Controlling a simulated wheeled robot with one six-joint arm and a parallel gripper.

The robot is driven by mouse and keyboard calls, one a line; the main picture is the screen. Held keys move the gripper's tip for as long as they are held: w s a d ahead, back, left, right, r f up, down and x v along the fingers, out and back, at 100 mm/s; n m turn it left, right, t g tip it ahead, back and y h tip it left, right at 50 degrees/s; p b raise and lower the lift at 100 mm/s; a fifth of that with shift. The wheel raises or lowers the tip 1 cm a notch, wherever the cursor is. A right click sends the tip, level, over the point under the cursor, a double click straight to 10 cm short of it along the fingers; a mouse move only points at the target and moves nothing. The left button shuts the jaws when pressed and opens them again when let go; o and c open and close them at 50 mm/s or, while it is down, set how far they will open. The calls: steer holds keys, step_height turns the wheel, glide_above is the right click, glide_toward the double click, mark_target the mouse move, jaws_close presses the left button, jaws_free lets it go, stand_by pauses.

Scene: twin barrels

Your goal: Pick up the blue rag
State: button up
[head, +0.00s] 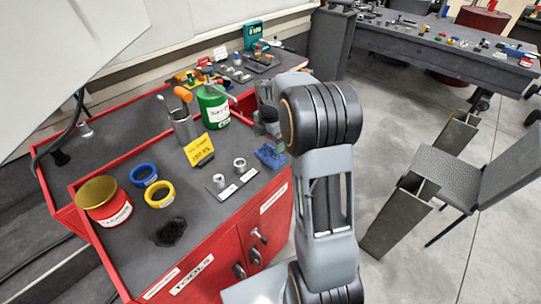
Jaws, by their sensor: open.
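The blue rag (268,156) lies crumpled on the grey top of the red tool cabinet (215,232), near its right edge. My gripper (268,136) is just above and behind the rag in the head view, partly covered by my arm. It is open, and no object shows between its jaws. The small gap between the fingers and the rag is hard to judge; I cannot tell whether they touch.
Left of the rag are two metal rings on a plate (232,184) and a yellow sign (199,149). A green canister (213,106) stands behind. Blue tape (144,175), yellow tape (160,194), a red tin (104,202) and a black stain (170,232) are further left.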

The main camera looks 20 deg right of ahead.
mark_target(271, 149)
steer(key=shift+s+d+f, duration=0.1)
steer(key=shift+f, duration=1.2)
steer(key=shift+s+d+f, duration=0.1)
steer(key=shift+f, duration=1.15)
steer(key=shift+c, duration=0.3)
steer(key=c, duration=0.9)
